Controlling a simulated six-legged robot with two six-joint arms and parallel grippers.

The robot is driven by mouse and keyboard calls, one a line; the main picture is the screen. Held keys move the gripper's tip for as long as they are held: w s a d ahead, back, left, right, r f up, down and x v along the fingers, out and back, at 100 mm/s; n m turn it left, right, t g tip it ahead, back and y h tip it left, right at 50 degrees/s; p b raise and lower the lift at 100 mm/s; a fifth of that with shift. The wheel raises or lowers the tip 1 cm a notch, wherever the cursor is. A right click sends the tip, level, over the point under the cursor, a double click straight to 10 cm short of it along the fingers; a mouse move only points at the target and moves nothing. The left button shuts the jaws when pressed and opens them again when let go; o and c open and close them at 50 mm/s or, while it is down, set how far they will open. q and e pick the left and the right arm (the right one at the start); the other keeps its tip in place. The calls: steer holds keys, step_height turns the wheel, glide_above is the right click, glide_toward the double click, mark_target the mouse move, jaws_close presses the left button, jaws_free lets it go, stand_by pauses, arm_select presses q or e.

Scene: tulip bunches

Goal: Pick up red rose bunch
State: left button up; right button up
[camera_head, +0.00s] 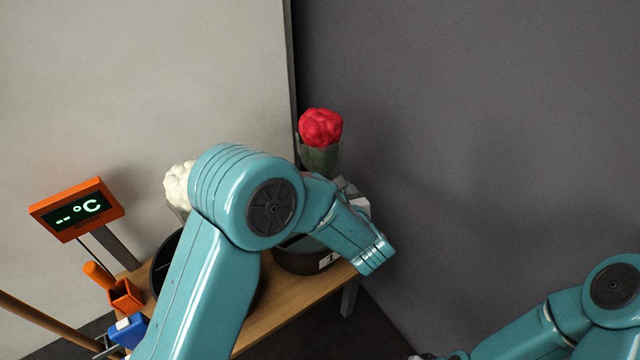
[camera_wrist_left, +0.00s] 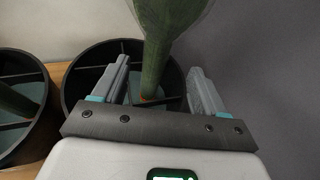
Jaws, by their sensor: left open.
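The red rose bunch (camera_head: 321,128) stands upright, with a red head and a dark green wrap, in a dark round bucket (camera_head: 300,262) at the right end of the table. In the left wrist view, its green stem part (camera_wrist_left: 155,60) rises from a divided black bucket (camera_wrist_left: 90,62). My left gripper (camera_wrist_left: 160,68) is open, with one finger on each side of the stem and visible gaps between. In the head view, my left arm hides most of this gripper and the lower bunch. My right arm shows at the lower right, but its gripper cannot be made out.
A white bunch (camera_head: 178,185) stands in another black bucket (camera_head: 163,265) to the left. Walls stand close behind the wooden table (camera_head: 290,312).

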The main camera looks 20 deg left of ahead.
mark_target(321, 116)
arm_select(q)
steer(key=p+x, duration=0.1)
steer(key=x, duration=0.9)
steer(key=shift+a+p, duration=0.2)
steer(key=shift+p, duration=0.2)
steer(key=shift+s+d, duration=0.1)
steer(key=shift+c, duration=1)
steer(key=c, duration=1.1)
step_height(321, 116, up, 20)
steer(key=shift+r, duration=0.1)
